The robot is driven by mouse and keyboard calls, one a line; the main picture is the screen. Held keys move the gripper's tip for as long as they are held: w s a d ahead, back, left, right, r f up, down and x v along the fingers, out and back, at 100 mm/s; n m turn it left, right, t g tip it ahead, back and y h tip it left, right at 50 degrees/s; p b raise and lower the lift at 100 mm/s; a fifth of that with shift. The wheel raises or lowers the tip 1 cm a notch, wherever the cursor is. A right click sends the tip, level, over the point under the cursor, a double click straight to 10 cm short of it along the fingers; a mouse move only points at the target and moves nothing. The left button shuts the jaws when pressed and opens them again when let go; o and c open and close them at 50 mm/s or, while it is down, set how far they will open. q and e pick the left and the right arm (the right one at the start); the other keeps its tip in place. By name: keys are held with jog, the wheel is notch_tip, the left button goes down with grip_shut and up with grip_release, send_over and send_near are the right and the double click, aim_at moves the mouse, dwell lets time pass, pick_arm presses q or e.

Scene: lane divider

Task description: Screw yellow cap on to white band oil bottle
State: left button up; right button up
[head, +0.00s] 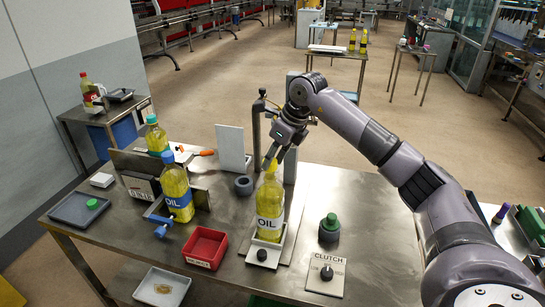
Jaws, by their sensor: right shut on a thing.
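The white band oil bottle (270,222) stands upright in a white holder on the steel table, its white label marked OIL facing me. The yellow cap (272,166) is at the bottle's mouth. My right gripper (270,160) comes down from above and is shut on the yellow cap. Its fingers partly hide the cap, so I cannot tell how tightly the cap sits on the neck. My left gripper is not in view.
A blue-capped oil bottle (177,190) stands left beside a blue clamp handle (160,227). A green-capped bottle (156,138) is behind it. A red bin (206,246), a green knob (330,223) and a clutch panel (326,274) are near.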

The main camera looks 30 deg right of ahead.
jog(key=shift+f+b, duration=0.9)
jog(key=shift+f, duration=0.45)
dwell(0.4)
jog(key=o, duration=0.9)
jog(key=shift+r, duration=0.1)
jog(key=v, duration=1.2)
